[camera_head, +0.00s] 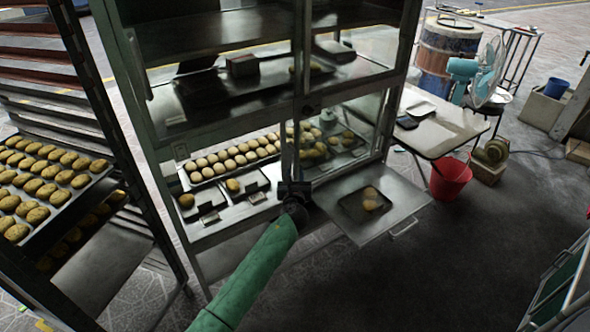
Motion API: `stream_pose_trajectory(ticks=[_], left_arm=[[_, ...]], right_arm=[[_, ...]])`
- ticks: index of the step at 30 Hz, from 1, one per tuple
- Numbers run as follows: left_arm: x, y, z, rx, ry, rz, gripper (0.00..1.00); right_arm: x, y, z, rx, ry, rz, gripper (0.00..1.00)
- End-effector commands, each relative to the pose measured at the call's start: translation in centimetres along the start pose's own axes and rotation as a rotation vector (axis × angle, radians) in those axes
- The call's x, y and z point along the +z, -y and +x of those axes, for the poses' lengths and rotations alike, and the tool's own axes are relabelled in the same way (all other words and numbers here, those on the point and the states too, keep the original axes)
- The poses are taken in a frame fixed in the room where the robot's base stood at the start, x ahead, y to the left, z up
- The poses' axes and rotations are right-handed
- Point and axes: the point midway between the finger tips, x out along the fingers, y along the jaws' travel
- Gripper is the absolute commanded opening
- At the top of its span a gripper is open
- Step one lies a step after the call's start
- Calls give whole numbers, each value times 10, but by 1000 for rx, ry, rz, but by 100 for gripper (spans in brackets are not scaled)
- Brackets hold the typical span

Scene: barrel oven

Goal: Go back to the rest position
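My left gripper (293,188) is in the lower middle, at the end of my green arm. It is dark, seen from behind, and in front of the metal and glass cabinet (147,150). Its fingers blend into the dark cabinet frame, so I cannot tell whether they are open or shut, or whether they touch the cabinet. Just right of it, a flat metal shelf (400,187) with a handle sticks out of the cabinet. A dark tray (352,213) with a piece or two of bread (371,199) lies on this shelf. My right gripper is not in view.
A rack (85,110) with trays of buns stands close on the left. More buns (230,158) are inside the cabinet. A white table (440,133), red bucket (450,178), blue fan (480,75) and barrel (447,50) are at the right. The floor (480,240) at lower right is clear.

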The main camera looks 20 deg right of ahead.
Motion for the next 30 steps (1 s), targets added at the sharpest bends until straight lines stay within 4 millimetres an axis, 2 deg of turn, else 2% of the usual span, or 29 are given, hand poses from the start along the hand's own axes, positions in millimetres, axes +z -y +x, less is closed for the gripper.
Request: stream_pose_trajectory(ticks=[6, 21, 26, 30], left_arm=[[0, 0, -13, 0, -1, 0, 29], [0, 0, -13, 0, 0, -16, 29], [-1, -3, -13, 15, -3, -167, 29], [-8, -14, -14, 83, -25, -441, 29]], right_arm=[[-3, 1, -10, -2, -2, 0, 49], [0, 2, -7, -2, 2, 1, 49], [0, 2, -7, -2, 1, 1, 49], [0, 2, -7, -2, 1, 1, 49]])
